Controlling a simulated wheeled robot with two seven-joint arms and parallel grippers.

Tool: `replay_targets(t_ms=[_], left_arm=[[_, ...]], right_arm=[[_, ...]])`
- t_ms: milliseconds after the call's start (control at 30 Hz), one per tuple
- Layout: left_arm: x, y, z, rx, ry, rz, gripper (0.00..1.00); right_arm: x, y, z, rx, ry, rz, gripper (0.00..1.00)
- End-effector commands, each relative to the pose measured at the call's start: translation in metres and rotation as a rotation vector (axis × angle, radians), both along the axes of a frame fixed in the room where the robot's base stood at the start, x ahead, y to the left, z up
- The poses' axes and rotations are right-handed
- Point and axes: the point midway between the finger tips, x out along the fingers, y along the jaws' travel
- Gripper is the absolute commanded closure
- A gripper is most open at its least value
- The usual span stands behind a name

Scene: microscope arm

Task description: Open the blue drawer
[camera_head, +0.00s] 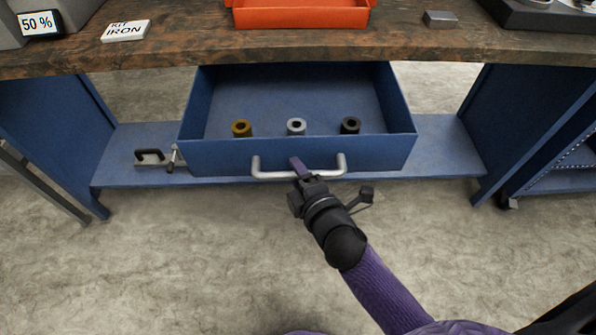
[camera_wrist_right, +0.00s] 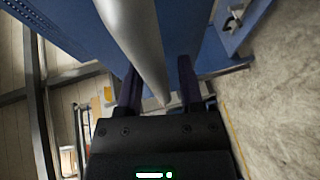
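The blue drawer (camera_head: 290,155) is pulled out from under the workbench; its inside shows. A pale metal bar handle (camera_head: 270,174) runs across its front, and also shows in the right wrist view (camera_wrist_right: 135,35). My right gripper (camera_head: 300,172) is at the middle of the handle. In the right wrist view its two dark fingers (camera_wrist_right: 158,85) stand apart on either side of the bar, with a visible gap beside the bar, so it looks open around the handle. My left gripper is not in view.
Three small rings, brown (camera_head: 241,128), silver (camera_head: 296,126) and dark (camera_head: 350,125), sit in the drawer. A clamp (camera_head: 152,157) lies on the lower blue shelf (camera_head: 450,150). An orange tray (camera_head: 300,15) rests on the wooden bench top (camera_head: 190,45). Floor before the drawer is clear.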

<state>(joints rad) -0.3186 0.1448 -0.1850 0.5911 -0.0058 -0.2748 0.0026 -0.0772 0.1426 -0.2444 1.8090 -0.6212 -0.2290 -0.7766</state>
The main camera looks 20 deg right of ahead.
Motion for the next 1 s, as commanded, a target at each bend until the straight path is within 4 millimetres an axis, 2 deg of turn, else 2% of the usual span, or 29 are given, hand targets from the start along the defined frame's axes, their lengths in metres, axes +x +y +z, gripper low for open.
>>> replay_targets(t_ms=[367, 467, 733, 867, 1000], left_arm=[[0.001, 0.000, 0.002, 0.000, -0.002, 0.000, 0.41], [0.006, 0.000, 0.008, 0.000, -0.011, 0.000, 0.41], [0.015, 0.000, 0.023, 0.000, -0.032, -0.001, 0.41], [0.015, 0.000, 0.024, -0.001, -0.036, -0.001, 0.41], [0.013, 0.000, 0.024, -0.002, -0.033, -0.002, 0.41]], right_arm=[[-0.003, 0.000, 0.002, 0.000, -0.003, 0.000, 0.39], [-0.019, -0.002, 0.007, 0.002, -0.001, 0.000, 0.39], [-0.080, -0.010, 0.018, 0.002, 0.000, -0.001, 0.39], [-0.094, -0.011, 0.019, 0.001, -0.001, 0.000, 0.39], [-0.097, -0.012, 0.019, 0.000, -0.002, 0.000, 0.39]])
